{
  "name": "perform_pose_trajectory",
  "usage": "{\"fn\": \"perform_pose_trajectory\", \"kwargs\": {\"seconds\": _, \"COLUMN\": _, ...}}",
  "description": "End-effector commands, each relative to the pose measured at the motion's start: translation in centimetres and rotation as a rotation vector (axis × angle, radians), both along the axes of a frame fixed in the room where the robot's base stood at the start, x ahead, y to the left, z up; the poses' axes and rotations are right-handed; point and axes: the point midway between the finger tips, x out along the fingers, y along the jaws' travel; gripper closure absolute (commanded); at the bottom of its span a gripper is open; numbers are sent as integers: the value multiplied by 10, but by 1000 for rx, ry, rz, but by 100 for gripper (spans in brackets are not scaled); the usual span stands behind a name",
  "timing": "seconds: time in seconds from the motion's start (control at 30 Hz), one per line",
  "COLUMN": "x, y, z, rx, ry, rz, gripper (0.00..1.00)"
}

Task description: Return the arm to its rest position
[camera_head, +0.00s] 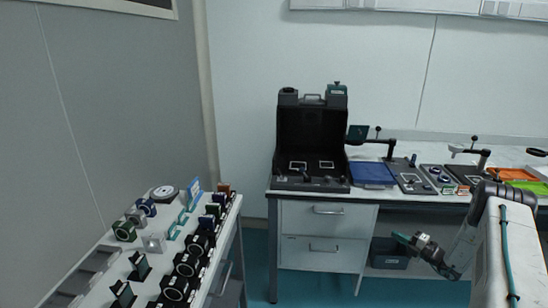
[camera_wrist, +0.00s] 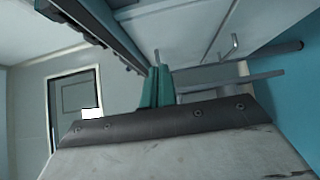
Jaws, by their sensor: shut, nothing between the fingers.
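My arm shows at the right of the head view, in front of the far bench. It bends down and to the left. My gripper (camera_head: 398,236) is at its lower end, below the bench top and left of the arm's large link. Its green fingertips point left and are shut with nothing between them. In the wrist view the green fingers of my gripper (camera_wrist: 156,86) are close together and empty, past the dark edge of my wrist. No object touches the fingers.
A bench with drawers (camera_head: 324,220) bears an open black case (camera_head: 312,135), a blue tray (camera_head: 371,172) and several mounts. A dark bin (camera_head: 388,254) stands under it, near my gripper. A side table (camera_head: 90,262) with several optics is at left. Open floor lies between.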

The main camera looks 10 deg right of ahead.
Motion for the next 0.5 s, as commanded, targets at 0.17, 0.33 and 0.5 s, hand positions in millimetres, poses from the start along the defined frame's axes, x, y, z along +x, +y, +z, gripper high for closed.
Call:
{"fn": "perform_pose_trajectory", "kwargs": {"seconds": 0.17, "x": -2, "y": 4, "z": -4, "rx": -137, "ry": -52, "rz": 21, "gripper": 100}}
{"fn": "perform_pose_trajectory", "kwargs": {"seconds": 0.33, "x": -32, "y": 42, "z": -29, "rx": -358, "ry": -96, "rz": 168, "gripper": 100}}
{"fn": "perform_pose_trajectory", "kwargs": {"seconds": 0.5, "x": -57, "y": 84, "z": -3, "rx": -614, "ry": -216, "rz": 392, "gripper": 100}}
